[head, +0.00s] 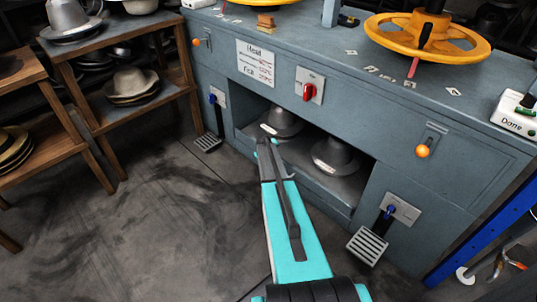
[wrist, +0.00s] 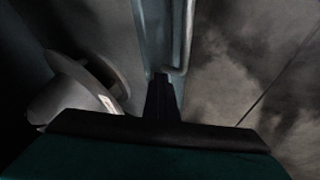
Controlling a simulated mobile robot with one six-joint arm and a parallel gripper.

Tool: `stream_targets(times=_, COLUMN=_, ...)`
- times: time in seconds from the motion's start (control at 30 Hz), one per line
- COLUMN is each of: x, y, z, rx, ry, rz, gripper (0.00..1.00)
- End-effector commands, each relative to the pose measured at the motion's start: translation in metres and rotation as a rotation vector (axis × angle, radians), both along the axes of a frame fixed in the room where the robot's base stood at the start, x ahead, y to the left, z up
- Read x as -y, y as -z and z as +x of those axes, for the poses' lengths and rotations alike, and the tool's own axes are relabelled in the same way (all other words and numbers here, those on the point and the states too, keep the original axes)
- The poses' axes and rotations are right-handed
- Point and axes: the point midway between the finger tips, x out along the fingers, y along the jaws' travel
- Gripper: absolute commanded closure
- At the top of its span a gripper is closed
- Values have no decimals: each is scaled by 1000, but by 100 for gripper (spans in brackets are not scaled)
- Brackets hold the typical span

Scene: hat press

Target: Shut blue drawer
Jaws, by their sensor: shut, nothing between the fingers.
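The blue-grey cabinet (head: 222,65) has an open low bay in its middle. A shallow blue-grey drawer or shelf front (head: 325,200) runs along the bottom of this bay; I cannot tell how far out it stands. Two grey hat forms, one at the back left (head: 282,122) and one at the right (head: 334,157), sit in the bay. My gripper (head: 265,147) is shut and empty at the left part of the bay's front edge. In the wrist view my gripper (wrist: 160,82) points at a blue-grey edge (wrist: 158,35), with a hat form (wrist: 72,88) to its left. Contact cannot be told.
Foot pedals stand at the left (head: 208,142) and right (head: 367,245) of the bay. Wooden shelves (head: 125,95) with hats stand at the left. A blue post (head: 485,230) stands at the right. The floor (head: 170,220) in front is clear.

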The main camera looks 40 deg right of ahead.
Motion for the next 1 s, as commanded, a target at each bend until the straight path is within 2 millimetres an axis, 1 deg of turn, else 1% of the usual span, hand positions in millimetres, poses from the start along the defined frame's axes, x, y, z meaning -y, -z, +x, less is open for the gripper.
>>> stream_targets(times=0.03, x=0, y=-4, z=6, rx=16, ry=-5, rz=-11, gripper=100)
stream_targets(times=0.3, x=-40, y=-3, z=-2, rx=5, ry=-1, rz=5, gripper=100)
stream_targets(times=0.4, x=-44, y=-17, z=-8, rx=5, ry=1, rz=5, gripper=100)
stream_targets(times=1.0, x=-76, y=-71, z=-38, rx=3, ry=2, rz=9, gripper=100)
